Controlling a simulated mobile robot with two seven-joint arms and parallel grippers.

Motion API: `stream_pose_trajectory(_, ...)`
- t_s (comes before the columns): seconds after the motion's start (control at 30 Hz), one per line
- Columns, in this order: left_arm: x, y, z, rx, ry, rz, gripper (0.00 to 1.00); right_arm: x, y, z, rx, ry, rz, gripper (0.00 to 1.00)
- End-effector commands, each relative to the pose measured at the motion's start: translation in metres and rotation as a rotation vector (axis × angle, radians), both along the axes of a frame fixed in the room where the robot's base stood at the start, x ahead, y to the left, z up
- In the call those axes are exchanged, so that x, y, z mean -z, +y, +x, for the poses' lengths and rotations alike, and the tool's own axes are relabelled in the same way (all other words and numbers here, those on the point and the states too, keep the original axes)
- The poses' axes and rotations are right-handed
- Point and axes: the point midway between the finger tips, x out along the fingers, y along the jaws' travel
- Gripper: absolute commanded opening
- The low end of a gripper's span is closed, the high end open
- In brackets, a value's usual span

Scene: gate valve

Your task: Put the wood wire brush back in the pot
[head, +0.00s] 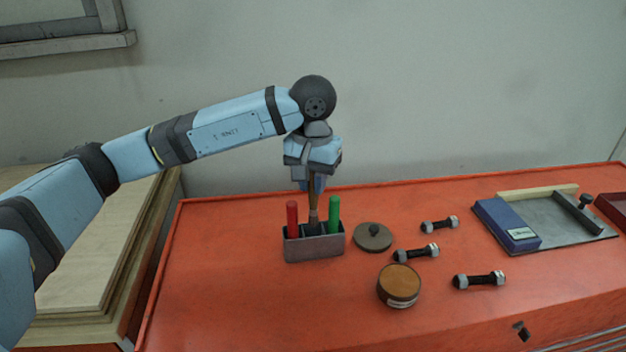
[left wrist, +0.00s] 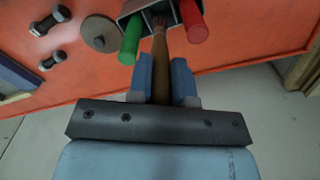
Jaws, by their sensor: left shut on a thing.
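The pot is a grey box-like holder (head: 314,246) near the back left of the red table. The wood wire brush (head: 313,210) is a slim brown wooden handle with a darker lower end. My left gripper (head: 312,186) points down above the holder and is shut on the brush's handle. In the left wrist view the brush (left wrist: 160,72) runs between the two blue fingers (left wrist: 161,85) toward the holder (left wrist: 140,8). The brush's lower end is at the middle of the holder, between the red and green sticks; how deep it sits is hidden. My right gripper is not in view.
A red stick (head: 293,219) and a green stick (head: 334,214) stand in the holder. A round grey lid (head: 373,237), a round tin (head: 399,285), several bolts (head: 416,253) and a blue box on a metal plate (head: 507,224) lie to the right. The table's front left is clear.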

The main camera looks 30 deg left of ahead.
Motion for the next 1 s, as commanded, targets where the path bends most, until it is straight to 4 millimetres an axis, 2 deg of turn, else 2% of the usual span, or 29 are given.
stream_pose_trajectory(0.03,0.010,0.000,0.000,0.000,0.000,0.000,0.00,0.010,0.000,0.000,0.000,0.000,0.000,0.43)
stream_pose_trajectory(0.1,0.017,0.000,0.000,0.000,0.000,0.000,0.00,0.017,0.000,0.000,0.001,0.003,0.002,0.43)
stream_pose_trajectory(0.53,0.059,0.000,0.000,0.000,0.000,0.000,0.00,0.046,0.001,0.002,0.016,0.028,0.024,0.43)
stream_pose_trajectory(0.7,0.067,0.000,0.000,0.000,-0.001,0.000,0.00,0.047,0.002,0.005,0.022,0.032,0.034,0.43)
stream_pose_trajectory(1.0,0.067,0.000,0.000,0.000,0.000,0.000,0.00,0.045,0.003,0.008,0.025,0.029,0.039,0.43)
